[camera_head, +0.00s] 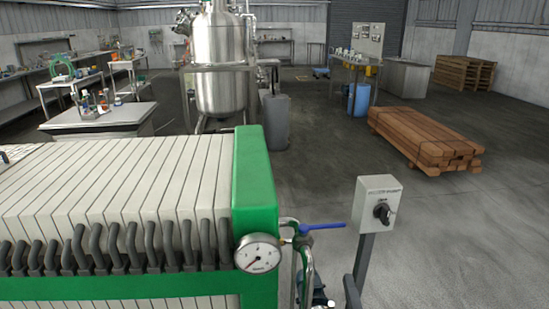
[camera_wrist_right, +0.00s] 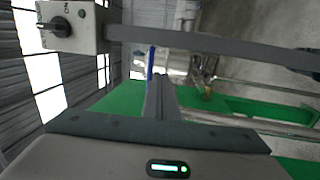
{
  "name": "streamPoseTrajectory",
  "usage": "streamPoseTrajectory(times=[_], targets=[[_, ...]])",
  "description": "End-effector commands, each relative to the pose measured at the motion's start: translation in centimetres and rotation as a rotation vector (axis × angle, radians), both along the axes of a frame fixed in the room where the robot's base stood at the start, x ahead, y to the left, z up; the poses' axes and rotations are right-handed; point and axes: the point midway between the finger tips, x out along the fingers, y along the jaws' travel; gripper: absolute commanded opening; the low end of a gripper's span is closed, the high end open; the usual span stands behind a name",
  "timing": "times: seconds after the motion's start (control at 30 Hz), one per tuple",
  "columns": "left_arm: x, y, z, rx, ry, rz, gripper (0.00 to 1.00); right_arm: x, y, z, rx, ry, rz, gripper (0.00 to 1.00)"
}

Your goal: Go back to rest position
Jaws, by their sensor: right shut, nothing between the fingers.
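My right gripper (camera_wrist_right: 160,82) shows in the wrist view, its fingers closed together with nothing between them. Its body fills the lower part of that view. In the head view, a dark rounded piece at the lower edge beside the switch post may be part of it; I cannot tell for certain. A blue-handled valve (camera_head: 322,227) stands beside the green press, its handle pointing right. The blue handle also shows in the wrist view (camera_wrist_right: 151,64), beyond the fingers; the gap between them is unclear. My left gripper is not in view.
The filter press (camera_head: 256,180) with its gauge (camera_head: 258,253) fills the lower left. A grey switch box (camera_head: 374,200) on a post stands right of the valve; it also shows in the wrist view (camera_wrist_right: 72,27). Timber (camera_head: 425,135) lies behind. Floor at right is clear.

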Motion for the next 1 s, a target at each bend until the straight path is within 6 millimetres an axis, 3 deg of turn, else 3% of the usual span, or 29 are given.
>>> streamPoseTrajectory(times=[0.17,0.33,0.47,0.67,0.8,1.0], targets=[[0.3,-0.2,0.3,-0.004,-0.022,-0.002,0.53,-0.5,0.1,-6.0,0.145,0.129,0.011,0.00],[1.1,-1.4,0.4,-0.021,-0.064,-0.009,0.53,-2.6,0.3,-15.3,0.376,0.326,-0.005,0.00],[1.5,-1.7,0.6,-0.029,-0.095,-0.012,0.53,-5.8,0.6,-22.9,0.569,0.488,-0.049,0.00],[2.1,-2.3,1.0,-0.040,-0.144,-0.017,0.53,-12.9,1.4,-33.5,0.855,0.726,-0.165,0.00],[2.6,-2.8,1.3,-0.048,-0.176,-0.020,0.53,-19.1,2.1,-39.7,1.039,0.875,-0.281,0.00],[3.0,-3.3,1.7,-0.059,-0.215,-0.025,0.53,-27.3,3.0,-45.7,1.249,1.028,-0.450,0.00]])
